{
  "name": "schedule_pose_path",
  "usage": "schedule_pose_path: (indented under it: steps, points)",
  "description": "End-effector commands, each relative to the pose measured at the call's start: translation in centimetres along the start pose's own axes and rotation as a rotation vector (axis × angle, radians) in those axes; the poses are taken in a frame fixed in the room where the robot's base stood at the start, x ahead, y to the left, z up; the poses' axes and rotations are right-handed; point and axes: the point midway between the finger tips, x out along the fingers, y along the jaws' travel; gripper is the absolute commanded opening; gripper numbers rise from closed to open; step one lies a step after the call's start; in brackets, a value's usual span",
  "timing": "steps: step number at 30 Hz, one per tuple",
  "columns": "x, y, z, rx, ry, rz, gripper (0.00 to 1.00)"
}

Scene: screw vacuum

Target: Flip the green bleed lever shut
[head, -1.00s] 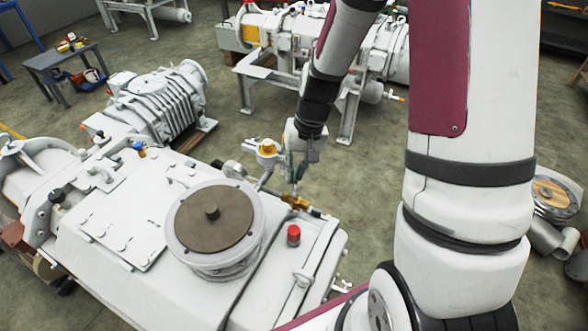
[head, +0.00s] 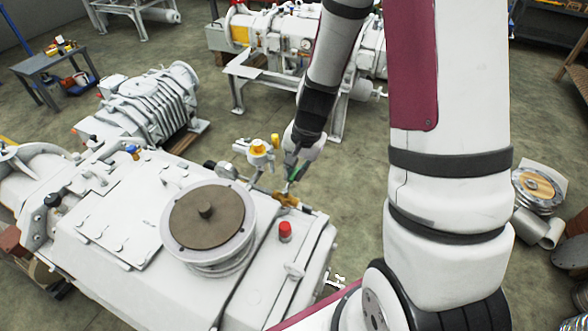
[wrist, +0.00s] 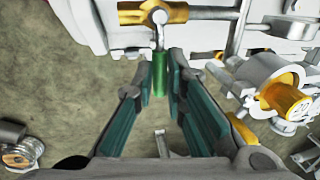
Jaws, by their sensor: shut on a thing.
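The green bleed lever (wrist: 159,74) hangs from a brass valve (wrist: 153,13) in the wrist view, its green sleeve between my finger pads. My gripper (wrist: 160,85) is shut on this lever, with a dark teal pad on either side of it. In the head view my gripper (head: 293,171) is tilted just above the brass valve (head: 286,200) at the white pump's far right edge. A little green shows between the fingers there, but the lever's exact angle is hard to tell.
A white fitting with a yellow cap (head: 259,147) stands close left of my gripper; it is large at right in the wrist view (wrist: 285,98). A red knob (head: 285,231) and a round brown-topped flange (head: 207,214) rise from the pump.

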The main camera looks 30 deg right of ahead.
Motion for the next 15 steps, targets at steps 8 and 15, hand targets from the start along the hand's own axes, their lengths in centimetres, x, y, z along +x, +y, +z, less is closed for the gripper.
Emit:
schedule_pose_path:
  steps: [8,15]
  points:
    - [-0.05,0.08,-0.10,0.016,0.005,-0.001,0.00]
    - [-0.05,0.10,-0.10,0.016,0.004,-0.001,0.30]
